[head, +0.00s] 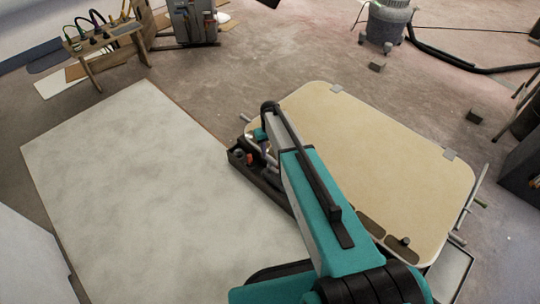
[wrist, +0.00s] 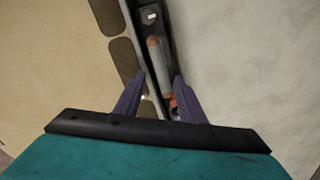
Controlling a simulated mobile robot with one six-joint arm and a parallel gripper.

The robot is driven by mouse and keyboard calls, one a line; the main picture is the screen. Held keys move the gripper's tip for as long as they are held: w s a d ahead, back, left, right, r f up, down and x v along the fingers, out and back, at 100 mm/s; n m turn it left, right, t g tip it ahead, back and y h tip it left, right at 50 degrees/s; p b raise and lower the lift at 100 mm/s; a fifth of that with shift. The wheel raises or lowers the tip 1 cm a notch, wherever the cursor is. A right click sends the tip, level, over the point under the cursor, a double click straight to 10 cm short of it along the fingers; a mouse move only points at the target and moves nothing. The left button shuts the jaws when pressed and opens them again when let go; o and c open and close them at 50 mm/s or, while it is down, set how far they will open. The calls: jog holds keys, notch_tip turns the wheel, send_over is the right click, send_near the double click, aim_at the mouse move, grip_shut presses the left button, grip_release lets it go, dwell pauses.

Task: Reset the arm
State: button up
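My gripper (wrist: 159,80) shows in the wrist view with two purple fingers spread apart, open, with nothing held between them. It points down over a narrow dark tray (wrist: 143,15). A tool with a pale and orange handle (wrist: 156,55) lies in the tray, seen beyond and between the fingers. In the head view my teal arm reaches out over the same dark tray (head: 272,188), and the gripper is mostly hidden behind the arm.
A large pale grey panel (head: 130,180) lies to the left of the tray. A beige rounded board (head: 385,150) with clamps lies to the right. A wooden stand with cables (head: 105,40), a grey case (head: 193,22) and a vacuum (head: 388,22) stand behind. Open floor lies between.

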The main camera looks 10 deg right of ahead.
jog(key=shift+r, duration=0.65)
jog(key=shift+r, duration=0.1)
jog(key=shift+r+p, duration=0.2)
jog(key=shift+p, duration=0.25)
jog(key=s+f+g+p, duration=0.25)
jog(key=s+p, duration=0.75)
jog(key=s, duration=1.3)
jog(key=s+r+m+g+p, duration=0.1)
jog(key=s+r+p, duration=0.1)
jog(key=s, duration=0.9)
jog(key=s+r+m+g+p, duration=0.1)
jog(key=s+r, duration=0.4)
jog(key=s, duration=0.7)
jog(key=shift+g+p, duration=0.45)
jog(key=shift+p, duration=0.55)
